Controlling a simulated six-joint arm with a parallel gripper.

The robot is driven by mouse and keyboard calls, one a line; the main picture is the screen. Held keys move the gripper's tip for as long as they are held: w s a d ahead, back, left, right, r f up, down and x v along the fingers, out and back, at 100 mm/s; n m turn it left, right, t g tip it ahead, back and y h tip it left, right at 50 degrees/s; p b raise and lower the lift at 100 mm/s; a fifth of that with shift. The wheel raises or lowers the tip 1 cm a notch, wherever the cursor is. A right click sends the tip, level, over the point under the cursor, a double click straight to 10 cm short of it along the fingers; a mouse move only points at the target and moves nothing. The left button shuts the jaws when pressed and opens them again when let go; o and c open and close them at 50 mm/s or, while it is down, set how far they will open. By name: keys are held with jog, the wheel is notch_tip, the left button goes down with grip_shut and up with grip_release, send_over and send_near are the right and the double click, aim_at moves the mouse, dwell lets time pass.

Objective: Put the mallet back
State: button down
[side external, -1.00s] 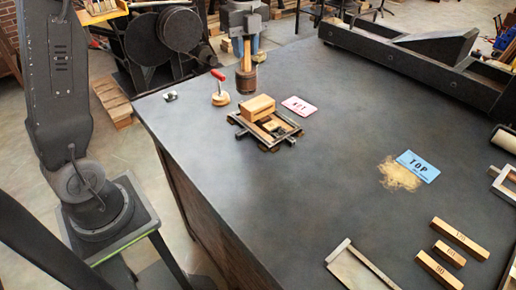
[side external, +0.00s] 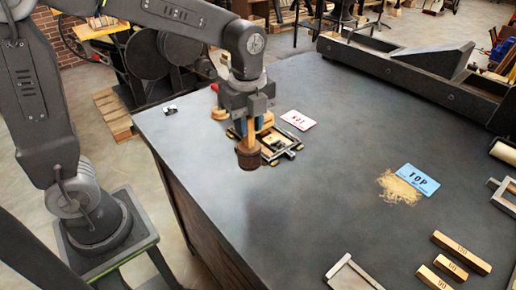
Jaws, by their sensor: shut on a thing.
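The mallet has a pale wooden handle and a dark round head (side external: 249,157). My gripper (side external: 249,115) points down and is shut on the handle, with the head hanging below it. The mallet is upright, in front of the small metal frame (side external: 291,147) as seen here, and covers its left part. The head appears to be above the table, but its exact height is hard to tell. A wooden block (side external: 265,120) by the frame is mostly hidden behind my gripper.
A round wooden piece (side external: 219,113) is left of my gripper, partly hidden. A blue "TOP" card (side external: 416,180), sawdust (side external: 396,189) and several numbered wooden bars (side external: 461,252) lie to the right. The table's front middle (side external: 300,215) is clear.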

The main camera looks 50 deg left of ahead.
aim_at(258, 149)
jog(key=shift+w+d+f, duration=0.15)
jog(key=shift+d+f, duration=0.25)
jog(key=shift+d, duration=0.2)
jog(key=shift+w+d+f, duration=0.15)
jog(key=shift+d+f, duration=0.25)
jog(key=shift+d, duration=0.2)
jog(key=shift+f, duration=1.95)
jog(key=c, duration=0.9)
grip_release()
jog(key=shift+f, duration=0.15)
